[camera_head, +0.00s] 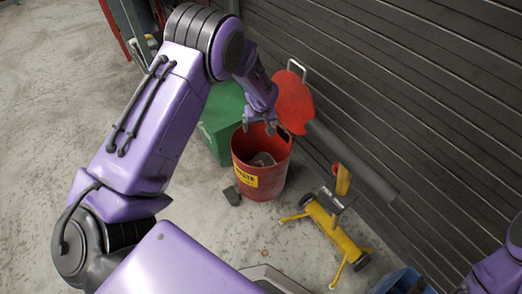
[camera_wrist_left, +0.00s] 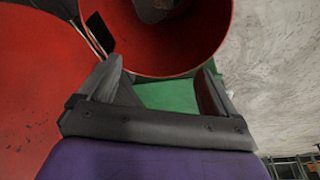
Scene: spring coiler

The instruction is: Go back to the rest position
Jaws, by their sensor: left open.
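My left gripper (camera_head: 259,125) is open, with nothing visible between its fingers. In the head view it hangs at the upper rim of a red waste bin (camera_head: 247,184), beside the raised red lid (camera_head: 293,100). In the left wrist view, the two dark fingers of my left gripper (camera_wrist_left: 162,82) stand wide apart. The red bin (camera_wrist_left: 215,45) opens ahead of them, and a broad red surface fills the left side. A grey item (camera_head: 263,159) lies inside the bin. My right gripper is out of view.
A green box (camera_head: 219,135) stands behind the bin. A yellow wheeled stand (camera_head: 335,231) is to the bin's right, below a dark grey cylinder (camera_head: 352,165). A slatted dark wall (camera_head: 410,80) closes off the right. Concrete floor (camera_head: 50,110) is open at left.

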